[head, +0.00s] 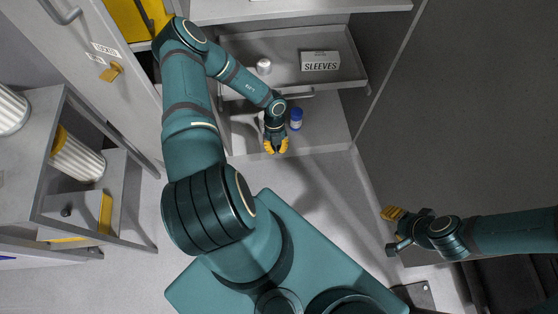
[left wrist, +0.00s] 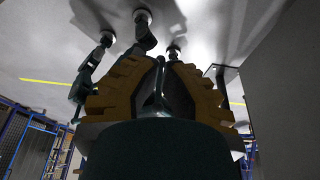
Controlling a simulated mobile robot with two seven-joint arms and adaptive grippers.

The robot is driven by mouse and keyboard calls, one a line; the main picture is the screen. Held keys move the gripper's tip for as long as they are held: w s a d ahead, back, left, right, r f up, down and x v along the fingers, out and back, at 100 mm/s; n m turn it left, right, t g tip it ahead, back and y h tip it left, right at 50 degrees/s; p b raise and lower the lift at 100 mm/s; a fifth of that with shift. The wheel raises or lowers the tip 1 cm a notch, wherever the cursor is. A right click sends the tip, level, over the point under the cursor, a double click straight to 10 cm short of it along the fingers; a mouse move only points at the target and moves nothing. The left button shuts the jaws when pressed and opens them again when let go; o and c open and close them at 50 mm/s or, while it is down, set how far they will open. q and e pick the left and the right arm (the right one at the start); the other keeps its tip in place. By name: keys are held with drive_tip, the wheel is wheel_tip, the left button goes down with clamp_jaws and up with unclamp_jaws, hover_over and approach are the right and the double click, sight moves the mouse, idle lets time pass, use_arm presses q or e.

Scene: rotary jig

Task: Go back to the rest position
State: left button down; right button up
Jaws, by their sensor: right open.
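My left gripper (head: 276,147) has yellow fingers and hangs in front of the grey cabinet, low and near its bottom shelf. Its fingers also show close up in the left wrist view (left wrist: 162,62), with the tips leaning towards each other. A dark grey shape lies between them, and I cannot tell whether it is held or part of the gripper. My right gripper (head: 393,213) is open at the right, beside the large grey panel, with nothing seen in it.
A blue bottle (head: 296,118) stands just right of my left gripper. At the left is a shelf unit with ribbed white cylinders (head: 77,158). The floor (head: 315,190) between is clear.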

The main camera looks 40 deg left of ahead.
use_arm(q)
drive_tip(key=s+d+r+n+t, duration=0.1)
drive_tip(key=d+r+n+t, duration=0.1)
drive_tip(key=d+r+n, duration=0.6)
drive_tip(key=s+d+r+n+t+h+p, duration=0.1)
drive_tip(key=d+r+n+t, duration=0.1)
drive_tip(key=d+r+n, duration=0.7)
drive_tip(key=d+n, duration=0.7)
drive_tip(key=n, duration=0.3)
drive_tip(key=shift+s+r+n, duration=0.15)
drive_tip(key=shift+s+n, duration=0.2)
drive_tip(key=shift+n, duration=0.05)
